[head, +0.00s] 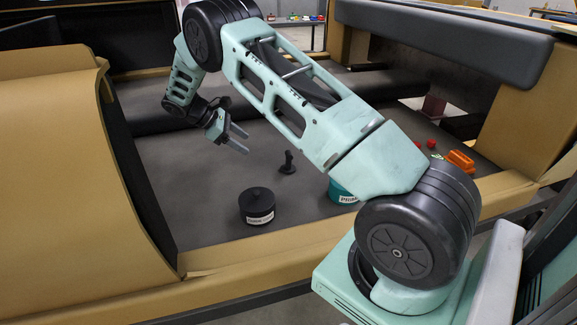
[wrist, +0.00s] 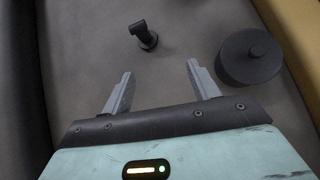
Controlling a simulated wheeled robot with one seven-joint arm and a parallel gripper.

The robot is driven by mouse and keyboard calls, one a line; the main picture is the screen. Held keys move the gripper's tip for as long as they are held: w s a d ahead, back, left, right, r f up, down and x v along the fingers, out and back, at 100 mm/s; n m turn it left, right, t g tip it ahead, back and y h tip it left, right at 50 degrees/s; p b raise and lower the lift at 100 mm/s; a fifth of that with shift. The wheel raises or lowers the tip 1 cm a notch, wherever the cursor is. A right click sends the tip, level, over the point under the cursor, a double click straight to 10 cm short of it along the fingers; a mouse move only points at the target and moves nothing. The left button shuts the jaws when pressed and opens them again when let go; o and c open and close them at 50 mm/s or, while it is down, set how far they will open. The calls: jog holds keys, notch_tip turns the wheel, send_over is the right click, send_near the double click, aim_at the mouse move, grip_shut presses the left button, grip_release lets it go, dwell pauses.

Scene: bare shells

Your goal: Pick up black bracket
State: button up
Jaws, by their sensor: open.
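The black bracket (head: 288,163) is a small dark piece standing on the grey floor of the tan shell, near the middle of the head view. It also shows in the wrist view (wrist: 144,35), beyond the fingertips and between their lines. My gripper (head: 242,141) is open and empty, above the floor and to the left of the bracket in the head view. In the wrist view my gripper (wrist: 158,72) has its two grey fingers spread, with bare floor between them. The bracket is apart from both fingers.
A round black lidded container (head: 257,206) stands in front of the bracket; in the wrist view it (wrist: 249,58) lies right of the fingers. A teal labelled container (head: 342,192) is partly behind my arm. Orange (head: 460,160) and red pieces (head: 432,144) lie at right. Tan walls enclose the floor.

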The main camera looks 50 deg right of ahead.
jog(key=w+d+f+n+g+h, duration=0.1)
jog(key=w+d+f+g+h, duration=0.1)
jog(key=d+f+h, duration=0.15)
jog(key=p, duration=0.1)
send_near(293, 166)
jog(key=shift+n+g, duration=0.4)
jog(key=s+d, duration=0.1)
jog(key=d, duration=0.1)
jog(key=s+d, duration=0.4)
jog(key=d, duration=0.1)
jog(key=shift+s+d+r, duration=0.15)
jog(key=shift+r, duration=0.15)
jog(key=c, duration=1.3)
